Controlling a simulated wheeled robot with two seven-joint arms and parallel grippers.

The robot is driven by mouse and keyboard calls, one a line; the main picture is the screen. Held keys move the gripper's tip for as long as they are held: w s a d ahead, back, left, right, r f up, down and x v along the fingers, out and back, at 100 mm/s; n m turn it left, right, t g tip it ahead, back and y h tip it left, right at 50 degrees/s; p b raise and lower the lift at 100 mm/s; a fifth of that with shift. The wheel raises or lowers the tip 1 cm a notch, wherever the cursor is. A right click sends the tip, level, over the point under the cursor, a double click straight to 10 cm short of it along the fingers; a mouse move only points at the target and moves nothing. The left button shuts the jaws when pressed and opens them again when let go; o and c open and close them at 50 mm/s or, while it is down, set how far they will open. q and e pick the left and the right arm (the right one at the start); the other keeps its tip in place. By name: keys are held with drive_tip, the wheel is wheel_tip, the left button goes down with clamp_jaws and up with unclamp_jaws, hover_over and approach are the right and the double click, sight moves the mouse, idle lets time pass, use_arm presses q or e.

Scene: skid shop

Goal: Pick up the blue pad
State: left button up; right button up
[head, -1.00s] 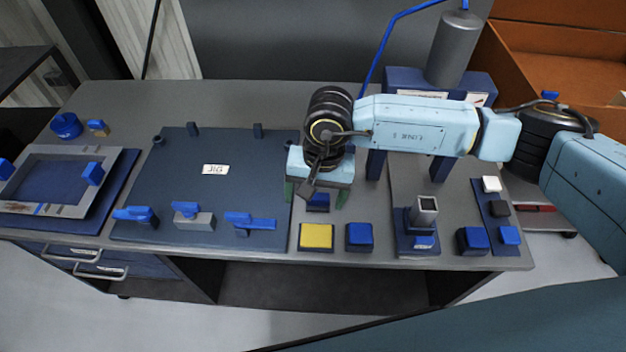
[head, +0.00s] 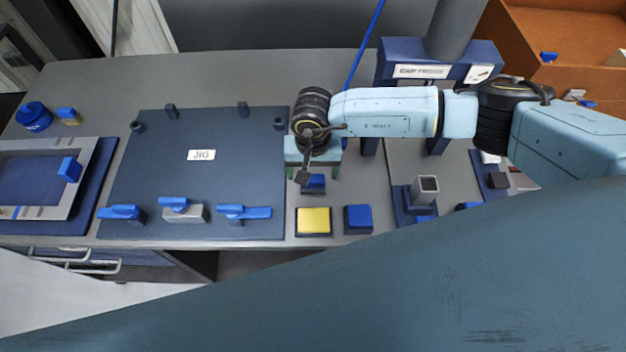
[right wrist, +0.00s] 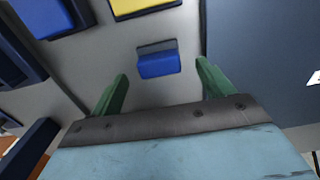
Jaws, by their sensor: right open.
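A small blue pad (head: 313,185) with a dark back edge lies on the grey bench, just behind a yellow pad (head: 313,221). My right gripper (head: 313,174) is above it, green fingers pointing down, open and empty. In the right wrist view the small blue pad (right wrist: 158,64) shows between and beyond the fingertips of the right gripper (right wrist: 162,70), apart from both. A larger blue pad (head: 358,219) on a dark base sits right of the yellow one; it also shows in the right wrist view (right wrist: 43,15). My left gripper is out of view.
A dark jig plate (head: 200,145) with blue-handled clamps lies left of the pads. A dark stand with a grey metal block (head: 424,188) is to the right, and a blue press (head: 440,52) stands behind. My own large arm part covers the lower right of the head view.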

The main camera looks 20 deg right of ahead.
sight(313, 178)
wheel_tip(313, 178, down, 3)
drive_tip(key=shift+s+r, duration=0.1)
drive_tip(key=shift+r, duration=0.05)
drive_tip(key=shift+f, duration=0.4)
drive_tip(key=c, duration=1.1)
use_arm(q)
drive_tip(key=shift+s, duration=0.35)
use_arm(e)
drive_tip(key=shift+r, duration=4.95)
